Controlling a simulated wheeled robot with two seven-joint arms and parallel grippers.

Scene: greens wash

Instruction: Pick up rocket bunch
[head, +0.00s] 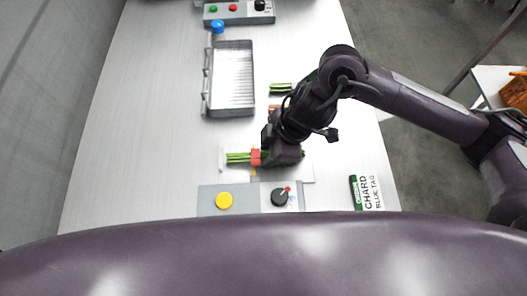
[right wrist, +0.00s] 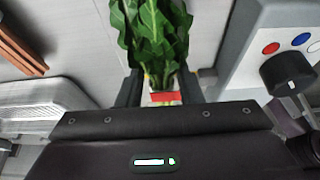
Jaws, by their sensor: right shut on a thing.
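The bunch with green stems and a red band, which I take as the rocket bunch (head: 238,158), lies over a pale flat piece near the front of the table. Its broad green leaves (right wrist: 150,30) fill the top middle of the right wrist view. My right gripper (head: 268,155) is shut on it at the red band; the fingers (right wrist: 162,92) stand on either side of the stems. My gripper hides the leafy end in the head view. I cannot tell whether the bunch touches the surface. My left gripper is not in view.
A grey panel with a yellow button (head: 224,201) and a black knob (head: 280,197) stands just in front. A metal basin (head: 233,80) lies behind. Another green bunch (head: 280,88) and reddish stems (head: 273,107) lie beyond my gripper. A chard card (head: 366,192) is at right.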

